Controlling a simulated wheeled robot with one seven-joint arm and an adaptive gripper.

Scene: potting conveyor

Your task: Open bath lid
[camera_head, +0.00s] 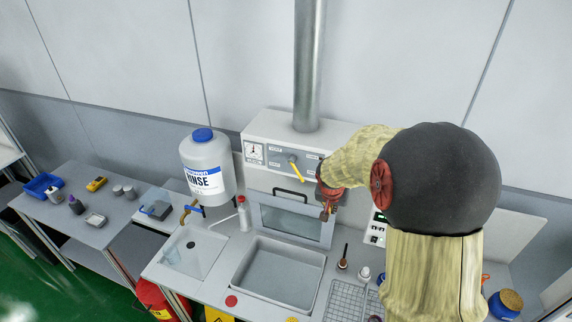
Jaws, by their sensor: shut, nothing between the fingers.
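The bath (246,292) is a grey rectangular basin in the middle of the counter, and its inside is uncovered. Its lid (322,236), a light grey panel with a window and a dark handle bar near its upper edge, stands upright or nearly so behind the bath. My gripper (327,213) is shut and empty, at the right side of the lid near its upper right corner. I cannot tell whether it touches the lid. My arm comes in from the right and hides part of the panel behind.
A control panel (262,138) with a gauge and a yellow lever (297,171) rises behind the lid. A white rinse tank (203,158) and a small sink (176,265) stand left. A wire rack (345,298) and brush lie right. A side table (75,216) is far left.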

